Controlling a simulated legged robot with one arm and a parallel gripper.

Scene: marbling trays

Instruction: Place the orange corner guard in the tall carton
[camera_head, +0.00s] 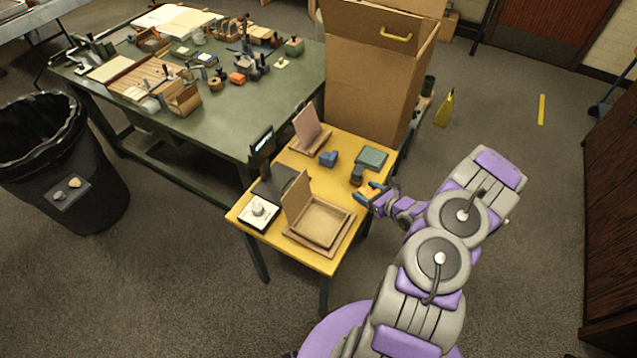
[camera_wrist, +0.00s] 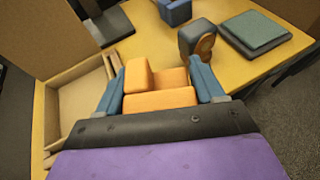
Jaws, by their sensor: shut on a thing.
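My gripper (camera_head: 369,193) is at the right edge of the yellow table, its blue fingers shut on the orange corner guard (camera_wrist: 160,98). In the wrist view, the stepped orange piece sits between the two fingers of my gripper (camera_wrist: 158,68). In the head view only a little orange shows between the fingers. I cannot tell how far it is above the tabletop. The tall carton (camera_head: 370,85) stands upright behind the table, apart from my gripper. It has a yellow handle near its top, and its inside bottom is hidden.
The yellow table (camera_head: 300,163) holds a shallow cardboard box (camera_head: 320,222), a blue block (camera_head: 328,158), a dark tape-dispenser-like piece (camera_head: 357,174), a green-grey pad (camera_head: 372,157), a pink-backed stand (camera_head: 308,130) and a white dial box (camera_head: 258,213). A cluttered green workbench (camera_head: 215,120) stands at left.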

